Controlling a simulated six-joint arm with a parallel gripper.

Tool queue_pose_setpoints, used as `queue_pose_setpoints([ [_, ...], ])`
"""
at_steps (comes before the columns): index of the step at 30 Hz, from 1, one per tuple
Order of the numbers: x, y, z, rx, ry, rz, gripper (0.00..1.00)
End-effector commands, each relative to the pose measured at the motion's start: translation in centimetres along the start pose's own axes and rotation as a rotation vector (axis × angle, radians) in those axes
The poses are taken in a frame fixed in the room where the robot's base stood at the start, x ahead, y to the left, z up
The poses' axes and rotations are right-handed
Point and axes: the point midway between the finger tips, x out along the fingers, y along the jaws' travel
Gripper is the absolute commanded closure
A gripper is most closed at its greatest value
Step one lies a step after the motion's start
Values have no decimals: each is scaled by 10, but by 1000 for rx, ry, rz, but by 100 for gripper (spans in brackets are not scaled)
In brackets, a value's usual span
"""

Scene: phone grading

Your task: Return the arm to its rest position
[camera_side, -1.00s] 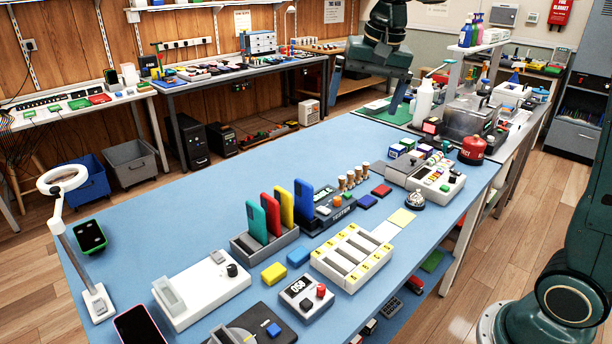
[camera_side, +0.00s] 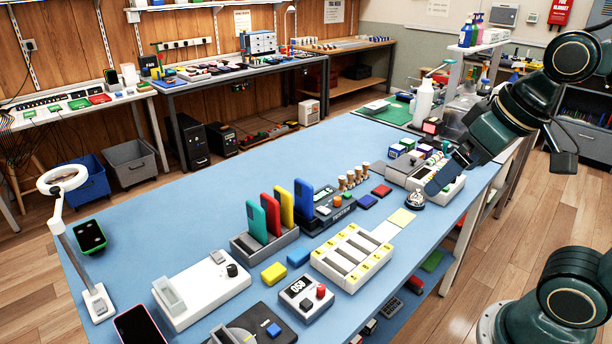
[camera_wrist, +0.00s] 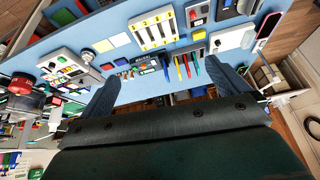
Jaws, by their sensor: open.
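My gripper (camera_side: 440,177) is at the right of the blue bench in the side view, its fingers pointing down and to the left. In that view it overlaps the white device with buttons (camera_side: 452,190) near the bench's right edge; I cannot tell its exact height. In the wrist view the two fingers of my gripper (camera_wrist: 160,76) stand wide apart with nothing between them.
A bell (camera_side: 414,199), a slotted white tray (camera_side: 352,257), a white tester (camera_side: 203,290) and a ring lamp (camera_side: 62,182) stand on the bench. A white bottle (camera_side: 424,100) stands at the back. The left middle of the blue bench (camera_side: 165,215) is clear.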

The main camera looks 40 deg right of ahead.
Motion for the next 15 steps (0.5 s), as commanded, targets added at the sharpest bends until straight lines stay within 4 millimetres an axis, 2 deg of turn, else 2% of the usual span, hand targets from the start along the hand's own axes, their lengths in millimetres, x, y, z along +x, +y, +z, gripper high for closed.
queue_pose_setpoints([
  [3,3,0,18,-48,17,-5,0],
  [6,5,0,25,-73,25,-6,0],
  [15,6,0,29,-85,26,-7,0],
])
